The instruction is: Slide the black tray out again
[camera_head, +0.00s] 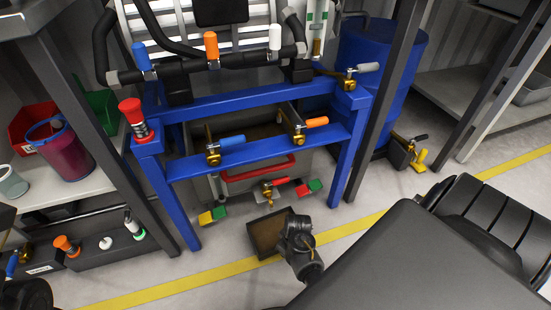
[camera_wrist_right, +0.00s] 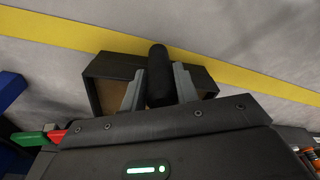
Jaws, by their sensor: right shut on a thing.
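The black tray (camera_head: 265,232) is a shallow dark box with a brown inside, low at the floor in front of the blue frame (camera_head: 258,155). It sits clear of the frame's front bar in the head view. In the right wrist view the tray (camera_wrist_right: 112,67) has a black cylindrical handle (camera_wrist_right: 158,62). My right gripper (camera_head: 294,228) is at the tray's right side. Its two grey fingers stand on either side of the handle in the wrist view (camera_wrist_right: 158,88), shut on it. My left gripper is not clearly in view.
A grey box with a red handle (camera_head: 258,175) is behind the tray, inside the blue frame. Red, green and yellow blocks sit low near it. A shelf (camera_head: 75,185) stands at left. A blue barrel (camera_head: 385,70) stands behind at right. Floor with a yellow line (camera_head: 345,230) is open in front.

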